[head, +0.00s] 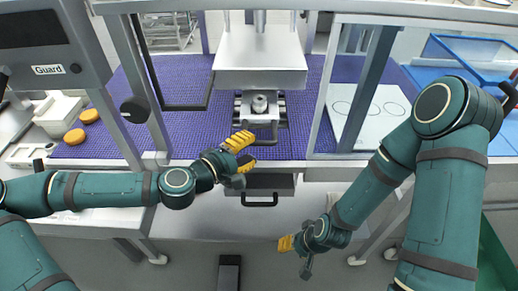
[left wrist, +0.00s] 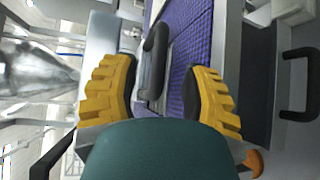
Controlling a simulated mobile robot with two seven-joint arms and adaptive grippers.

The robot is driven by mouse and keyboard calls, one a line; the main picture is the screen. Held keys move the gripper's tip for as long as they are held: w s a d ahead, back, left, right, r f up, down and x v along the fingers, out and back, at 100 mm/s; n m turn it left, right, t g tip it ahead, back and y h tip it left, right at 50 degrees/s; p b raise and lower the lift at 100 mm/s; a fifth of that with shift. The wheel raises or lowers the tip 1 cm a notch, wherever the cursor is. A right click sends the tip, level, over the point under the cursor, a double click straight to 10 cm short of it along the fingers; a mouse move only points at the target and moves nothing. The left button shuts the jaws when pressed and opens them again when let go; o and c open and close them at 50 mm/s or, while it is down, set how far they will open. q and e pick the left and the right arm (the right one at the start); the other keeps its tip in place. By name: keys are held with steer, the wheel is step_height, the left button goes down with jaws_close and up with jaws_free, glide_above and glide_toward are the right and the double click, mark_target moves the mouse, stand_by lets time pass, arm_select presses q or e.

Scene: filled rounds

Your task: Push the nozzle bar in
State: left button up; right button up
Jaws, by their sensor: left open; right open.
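The nozzle bar (head: 260,112) is a grey metal block with a round fitting on top, on the purple belt under the raised metal head. Its dark loop handle (head: 266,141) points toward me. My left gripper (head: 246,152) is open with yellow fingers, just left of and in front of the handle. In the left wrist view, the dark handle (left wrist: 152,60) shows ahead, between the two open fingers (left wrist: 160,95); I cannot tell whether they touch it. My right gripper (head: 286,243) is low in front of the machine, open, away from the bar.
A drawer with a dark handle (head: 260,204) sits below the belt edge. Machine posts (head: 144,90) stand left and right of the opening. A white panel with circles (head: 370,112) lies at the right. Orange rounds (head: 75,137) are at the left.

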mark_target(256, 145)
arm_select(q)
steer(key=shift+x, duration=1.95)
jaws_close()
